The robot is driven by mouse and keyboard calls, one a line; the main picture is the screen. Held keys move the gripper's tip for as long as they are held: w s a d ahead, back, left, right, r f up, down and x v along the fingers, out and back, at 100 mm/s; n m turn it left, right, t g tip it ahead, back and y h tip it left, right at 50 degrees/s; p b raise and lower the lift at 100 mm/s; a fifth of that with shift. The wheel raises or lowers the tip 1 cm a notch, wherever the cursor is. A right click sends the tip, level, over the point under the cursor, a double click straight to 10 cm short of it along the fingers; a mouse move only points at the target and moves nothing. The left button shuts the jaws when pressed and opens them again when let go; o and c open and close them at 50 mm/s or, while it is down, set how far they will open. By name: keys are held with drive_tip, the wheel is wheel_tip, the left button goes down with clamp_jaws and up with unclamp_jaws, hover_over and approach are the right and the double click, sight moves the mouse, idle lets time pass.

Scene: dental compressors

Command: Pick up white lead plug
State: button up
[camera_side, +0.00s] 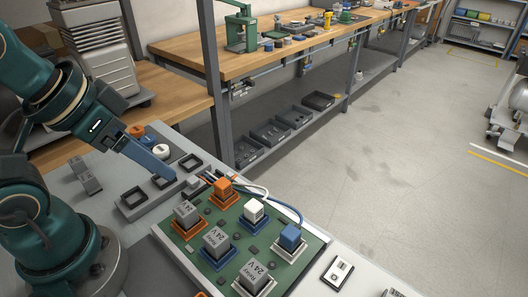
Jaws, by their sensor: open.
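The white plug (253,209) is a small white block in a blue-rimmed socket on the green board. A white cable (252,188) curves close by, but I cannot tell where it ends. An orange plug (222,187) is to its left and a blue plug (289,236) to its right, each on the same board (238,238). My gripper (168,178) is open and empty, with its blue-grey fingers pointing down to the right. It is left of the white plug and apart from it, over or near the grey tray with square frames. The gap between the fingers is hard to see.
Several grey relay blocks marked 24 V (216,242) stand on the board around the plugs. The grey tray (136,212) is left of the board. Orange and white round parts (136,131) lie behind my gripper. A light switch-like plate (338,271) is at right. A wooden bench stands behind.

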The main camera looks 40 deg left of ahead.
drive_tip(key=g, duration=0.6)
hover_over(253, 205)
wheel_tip(253, 205, down, 6)
drive_tip(key=shift+w+r, duration=0.1)
drive_tip(key=shift+f, duration=2.55)
